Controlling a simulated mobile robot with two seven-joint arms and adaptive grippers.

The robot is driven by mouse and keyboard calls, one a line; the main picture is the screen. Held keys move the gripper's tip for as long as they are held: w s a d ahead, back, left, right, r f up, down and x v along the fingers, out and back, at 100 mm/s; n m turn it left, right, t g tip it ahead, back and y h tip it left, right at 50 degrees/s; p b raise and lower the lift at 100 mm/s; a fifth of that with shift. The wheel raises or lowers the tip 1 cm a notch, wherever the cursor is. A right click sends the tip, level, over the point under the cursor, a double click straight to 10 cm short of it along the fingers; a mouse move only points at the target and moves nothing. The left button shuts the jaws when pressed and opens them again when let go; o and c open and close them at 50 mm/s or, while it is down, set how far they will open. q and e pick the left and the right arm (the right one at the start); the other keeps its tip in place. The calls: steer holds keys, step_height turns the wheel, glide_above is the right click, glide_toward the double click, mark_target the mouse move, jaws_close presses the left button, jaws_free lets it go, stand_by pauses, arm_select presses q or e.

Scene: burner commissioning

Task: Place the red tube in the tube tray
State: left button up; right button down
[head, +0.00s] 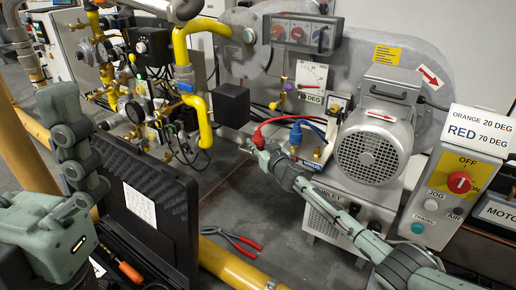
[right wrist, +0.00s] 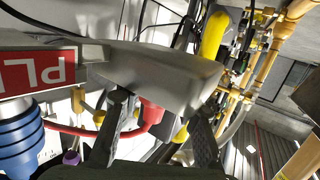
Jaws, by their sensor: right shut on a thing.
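The red tube (head: 285,120) arcs from a red end piece (head: 258,139) toward the right, near the grey blower housing. My right gripper (head: 264,150) is shut on the red end piece, with its arm coming in from the lower right. In the right wrist view the red end piece (right wrist: 151,115) sits between the two dark fingers, and the thin red tube runs off to the left. I cannot clearly make out the tube tray.
A blue tube with a blue end (head: 296,134) stands just right of the red end. The motor (head: 372,150) is further right. A black box (head: 233,104) and yellow pipe (head: 196,105) are to the left. Red-handled pliers (head: 235,241) lie on the floor near an open black case (head: 150,205).

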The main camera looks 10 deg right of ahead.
steer(key=c, duration=1.4)
jaws_free()
steer(key=shift+o, duration=0.2)
